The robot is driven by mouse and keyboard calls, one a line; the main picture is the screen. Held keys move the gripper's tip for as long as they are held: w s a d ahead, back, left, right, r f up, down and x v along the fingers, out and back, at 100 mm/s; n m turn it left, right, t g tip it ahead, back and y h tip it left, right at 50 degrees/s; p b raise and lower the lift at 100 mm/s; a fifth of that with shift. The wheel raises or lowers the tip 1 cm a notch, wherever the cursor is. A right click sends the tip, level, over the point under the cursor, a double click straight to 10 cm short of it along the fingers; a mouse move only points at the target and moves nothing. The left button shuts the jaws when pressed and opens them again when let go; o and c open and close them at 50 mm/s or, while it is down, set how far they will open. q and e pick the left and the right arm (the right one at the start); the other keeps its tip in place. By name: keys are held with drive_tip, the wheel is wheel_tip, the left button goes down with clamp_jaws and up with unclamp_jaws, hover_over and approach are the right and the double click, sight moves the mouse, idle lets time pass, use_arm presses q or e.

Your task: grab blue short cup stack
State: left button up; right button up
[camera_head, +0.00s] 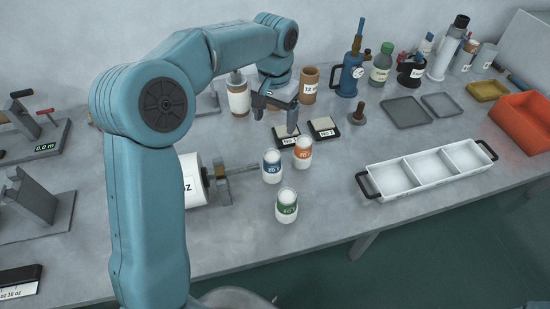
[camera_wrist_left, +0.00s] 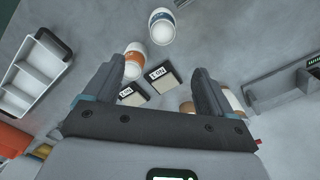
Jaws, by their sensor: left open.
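The blue-banded short cup stack (camera_head: 272,167) stands upright on the table, left of the orange-banded cup (camera_head: 303,153) and behind the green-banded cup (camera_head: 287,206). In the left wrist view the blue one (camera_wrist_left: 162,27) is near the top, beyond the fingertips, and the orange one (camera_wrist_left: 133,62) is by the left finger. How many cups are nested cannot be told. My left gripper (camera_head: 275,117) is open and empty, above and behind the blue stack, apart from it. Its two spread fingers also show in the left wrist view (camera_wrist_left: 158,68). My right gripper is not seen.
Two small dark blocks with white labels (camera_head: 323,128) lie under and beside my left gripper. A white three-section tray (camera_head: 428,172) is at right. A white cylinder machine (camera_head: 190,181) with a rod stands left of the cups. Table is clear around the green cup.

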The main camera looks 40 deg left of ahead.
sight(272, 155)
use_arm(q)
drive_tip(key=f, duration=0.6)
drive_tip(key=f+p, duration=0.1)
drive_tip(key=f, duration=0.2)
drive_tip(key=shift+s+a+f, duration=0.1)
drive_tip(key=shift+s+f, duration=0.4)
drive_tip(key=shift+f, duration=0.15)
wheel_tip(272, 155, down, 4)
drive_tip(key=shift+s+f+p, duration=0.1)
drive_tip(key=shift+f+p, duration=0.15)
drive_tip(key=shift+p, duration=0.55)
drive_tip(key=shift+f, duration=0.55)
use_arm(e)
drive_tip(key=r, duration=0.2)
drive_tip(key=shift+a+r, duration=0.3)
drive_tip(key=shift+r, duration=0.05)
use_arm(q)
drive_tip(key=c, duration=1.1)
